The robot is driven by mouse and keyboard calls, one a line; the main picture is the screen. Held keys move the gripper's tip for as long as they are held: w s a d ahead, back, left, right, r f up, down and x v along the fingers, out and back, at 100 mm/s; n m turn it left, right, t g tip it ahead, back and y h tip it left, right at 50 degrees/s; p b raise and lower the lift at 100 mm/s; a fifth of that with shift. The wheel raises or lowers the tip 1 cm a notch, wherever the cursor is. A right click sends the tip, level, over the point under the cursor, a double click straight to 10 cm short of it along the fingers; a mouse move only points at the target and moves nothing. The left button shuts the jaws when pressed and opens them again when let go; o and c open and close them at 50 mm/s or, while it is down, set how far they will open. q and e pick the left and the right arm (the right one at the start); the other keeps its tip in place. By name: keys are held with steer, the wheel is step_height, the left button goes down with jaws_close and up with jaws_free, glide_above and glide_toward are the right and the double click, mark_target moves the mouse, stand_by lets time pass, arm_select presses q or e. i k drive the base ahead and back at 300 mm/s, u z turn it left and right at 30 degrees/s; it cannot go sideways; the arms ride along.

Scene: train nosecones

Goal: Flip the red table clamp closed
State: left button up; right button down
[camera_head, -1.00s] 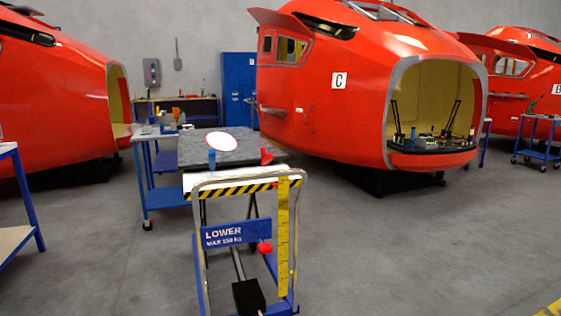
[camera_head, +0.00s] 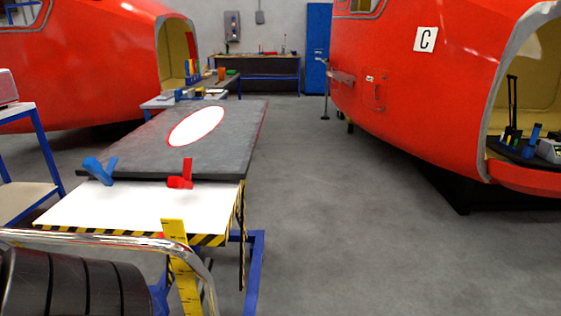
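The red table clamp (camera_head: 181,176) sits at the front edge of the grey panel, right of its middle, with an upright part standing above its base. A blue clamp (camera_head: 99,170) sits at the same edge to the left, with its arms spread upward. The grey panel (camera_head: 140,146) with a white oval lies on the white top of the lift table (camera_head: 110,211). Neither gripper shows in the head view.
A chrome handle (camera_head: 90,240) and a yellow ruler (camera_head: 181,262) stand at the table's near end. Red nosecones flank both sides; nosecone C (camera_head: 400,95) is at right. A workbench (camera_head: 262,66) is behind. Open grey floor lies right of the table.

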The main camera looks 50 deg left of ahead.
mark_target(174, 181)
steer(key=i, duration=0.85)
steer(key=u, duration=3.65)
